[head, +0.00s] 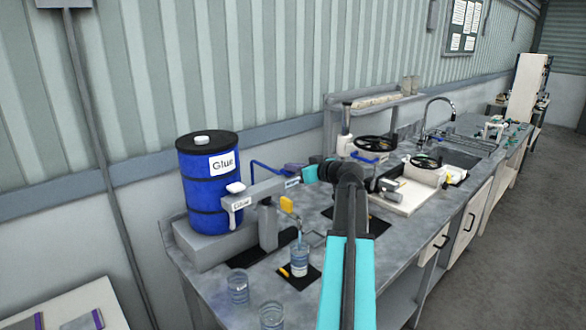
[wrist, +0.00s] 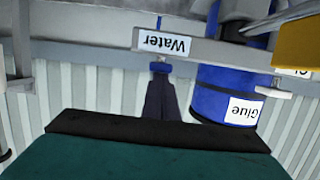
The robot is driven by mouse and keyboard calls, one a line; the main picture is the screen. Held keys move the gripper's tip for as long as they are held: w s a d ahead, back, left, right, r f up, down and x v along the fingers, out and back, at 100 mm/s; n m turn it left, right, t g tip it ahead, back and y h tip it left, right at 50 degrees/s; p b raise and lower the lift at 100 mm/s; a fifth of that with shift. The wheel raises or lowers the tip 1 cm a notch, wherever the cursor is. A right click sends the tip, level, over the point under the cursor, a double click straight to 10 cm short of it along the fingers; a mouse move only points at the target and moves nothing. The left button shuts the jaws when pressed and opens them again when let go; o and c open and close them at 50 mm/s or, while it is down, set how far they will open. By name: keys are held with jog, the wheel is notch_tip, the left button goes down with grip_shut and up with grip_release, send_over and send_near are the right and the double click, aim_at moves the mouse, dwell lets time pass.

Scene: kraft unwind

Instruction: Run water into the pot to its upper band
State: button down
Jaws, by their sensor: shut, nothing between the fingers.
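The pot is a clear vessel (head: 300,260) on a dark mat under the taps in the head view. A pale blue streak, perhaps water, stands above and inside it; the level against its bands is too small to read. The grey arm labelled Water (head: 292,182) also shows upside down in the wrist view (wrist: 165,44). My gripper (wrist: 160,75) is shut and empty, its dark fingers pointing at a blue part (wrist: 160,67) by the Water arm. I cannot tell whether they touch. In the head view, my arm partly hides this area.
A blue Glue drum (head: 208,180) stands on a grey block at the left, with a Glue spout (head: 240,204) and yellow lever (head: 287,203). Two clear jars (head: 238,289) (head: 271,315) stand near the front edge. A sink (head: 455,158) lies farther right.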

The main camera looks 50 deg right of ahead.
jog(key=shift+a+f, duration=0.1)
jog(key=shift+f, duration=0.2)
jog(key=s+r+b, duration=0.3)
jog(key=s+r, duration=0.4)
jog(key=s, duration=0.2)
jog(key=shift+s+a, duration=0.25)
jog(key=shift+s, duration=0.1)
dwell(1.4)
